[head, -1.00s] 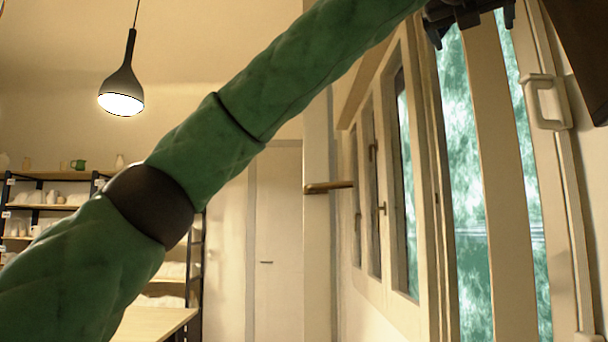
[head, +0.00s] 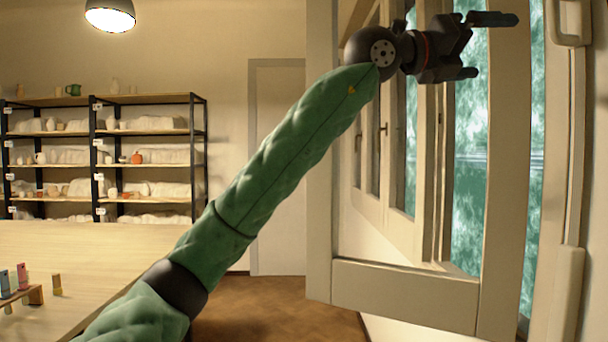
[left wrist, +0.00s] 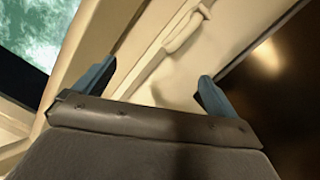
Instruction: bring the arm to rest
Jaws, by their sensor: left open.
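My left arm reaches up from the bottom left in the head view. Its left gripper (head: 495,45) is open, with two dark fingers spread apart and nothing between them. It stands in front of the open window sash (head: 400,292), near the sash's upper part; whether it touches the sash I cannot tell. In the left wrist view the two bluish fingers (left wrist: 153,88) are apart, with a pale frame and a pale handle (left wrist: 186,32) beyond them. My right gripper is in no view.
A pale wooden table (head: 95,250) at left carries a small rack (head: 25,297) with coloured pieces. Dark-framed shelves (head: 150,131) with pottery stand behind. A lamp (head: 110,14) hangs at top left. A pale handle (head: 568,22) is on the right frame. Brown floor (head: 280,305) shows below the arm.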

